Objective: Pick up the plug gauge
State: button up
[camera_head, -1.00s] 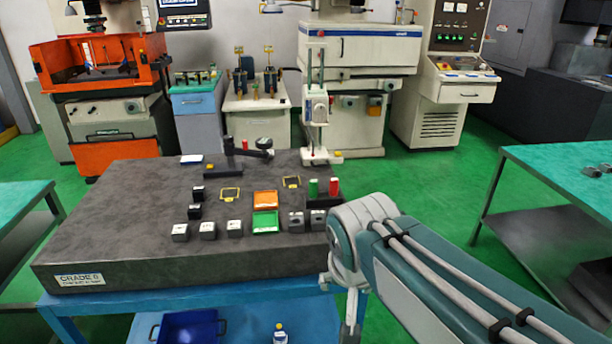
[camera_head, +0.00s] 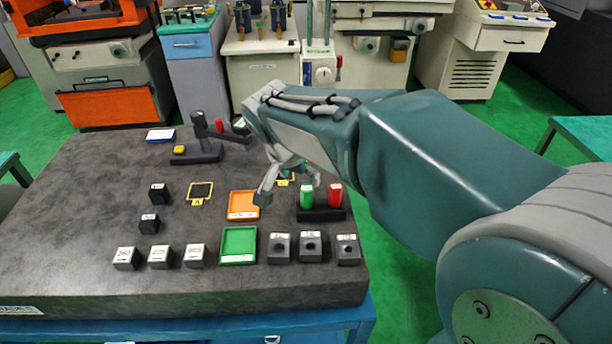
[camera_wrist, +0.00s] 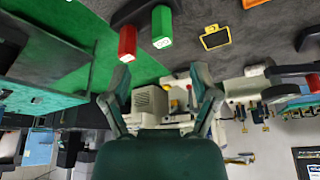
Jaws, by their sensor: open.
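A green piece (camera_head: 307,195) and a red piece (camera_head: 335,194) stand upright side by side in a dark holder (camera_head: 320,215) on the dark stone table. They look like plug gauge handles, but I cannot tell which one the task names. The wrist view, upside down, also shows the red piece (camera_wrist: 128,42) and the green piece (camera_wrist: 161,26) beyond my fingertips. My gripper (camera_head: 288,190) is open and empty above the table, just left of the green piece in the head view. Its two fingers also show spread apart in the wrist view (camera_wrist: 161,80).
Green (camera_head: 238,245) and orange (camera_head: 243,205) trays lie left of the holder. Bored grey blocks (camera_head: 311,247) stand in front of it. The table's (camera_head: 70,215) left part is clear.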

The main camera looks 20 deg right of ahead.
aim_at(308, 195)
jog(key=x, duration=0.5)
jog(key=shift+w+a+f, duration=0.2)
jog(key=shift+w+a, duration=0.1)
jog(key=shift+w, duration=0.2)
jog(key=x, duration=0.2)
jog(key=d+x, duration=0.1)
jog(key=x, duration=0.2)
jog(key=shift+s+d+r, duration=0.1)
jog(key=shift+f, duration=0.3)
grip_shut()
